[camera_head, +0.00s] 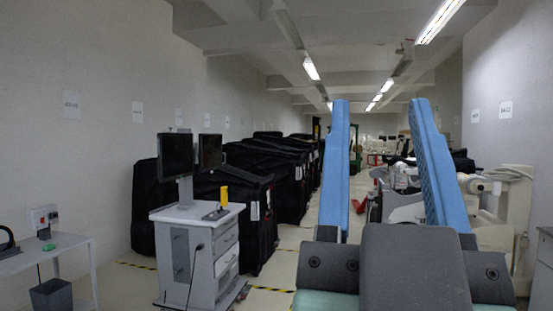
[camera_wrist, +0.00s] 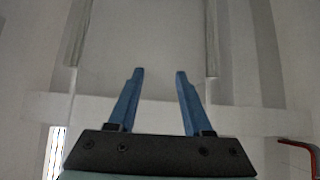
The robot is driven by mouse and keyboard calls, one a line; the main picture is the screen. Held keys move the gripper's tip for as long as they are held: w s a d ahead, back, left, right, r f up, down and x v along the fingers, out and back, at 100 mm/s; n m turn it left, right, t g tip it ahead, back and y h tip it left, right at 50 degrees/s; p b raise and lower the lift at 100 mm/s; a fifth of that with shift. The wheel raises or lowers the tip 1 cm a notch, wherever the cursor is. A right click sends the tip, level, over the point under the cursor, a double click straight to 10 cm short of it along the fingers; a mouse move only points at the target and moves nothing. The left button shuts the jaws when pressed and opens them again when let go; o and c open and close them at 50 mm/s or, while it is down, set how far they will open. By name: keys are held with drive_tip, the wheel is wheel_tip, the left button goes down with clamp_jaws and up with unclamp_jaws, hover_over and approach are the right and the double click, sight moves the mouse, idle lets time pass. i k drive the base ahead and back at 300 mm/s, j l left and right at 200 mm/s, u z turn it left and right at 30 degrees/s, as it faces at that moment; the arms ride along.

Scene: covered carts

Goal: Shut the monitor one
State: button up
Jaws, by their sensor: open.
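A white-grey cart (camera_head: 197,250) with two dark monitors (camera_head: 176,156) on a post stands left of centre in the head view. Its right side has a stack of drawers (camera_head: 226,240) with handles. A lower drawer (camera_head: 227,262) seems to stand out slightly, but I cannot tell how far. A yellow object (camera_head: 224,197) and a small dark item (camera_head: 215,213) are on its top. My gripper (camera_head: 378,105) is open and empty, its blue fingers upright, right of the cart and apart from it. The wrist view shows the gripper (camera_wrist: 159,74) against pale ceiling-like surfaces; the cart is not there.
Several black covered carts (camera_head: 285,185) line up behind the monitor cart. A side table (camera_head: 50,249) with a grey bin (camera_head: 52,296) below is at the left. White equipment (camera_head: 505,215) stands at the right. Open floor (camera_head: 277,272) lies between the cart and my arm.

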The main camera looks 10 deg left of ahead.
sight(175, 150)
drive_tip(key=u, duration=0.75)
drive_tip(key=i+j+u, duration=0.2)
drive_tip(key=i+u, duration=0.15)
drive_tip(key=i, duration=0.25)
drive_tip(key=i+u, duration=0.35)
drive_tip(key=i, duration=2.35)
drive_tip(key=i+z, duration=0.1)
drive_tip(key=i, duration=0.55)
drive_tip(key=i+j+z, duration=0.1)
drive_tip(key=i, duration=0.5)
drive_tip(key=i+j, duration=0.2)
drive_tip(key=i, duration=0.45)
drive_tip(key=i+z, duration=0.1)
drive_tip(key=z, duration=1.6)
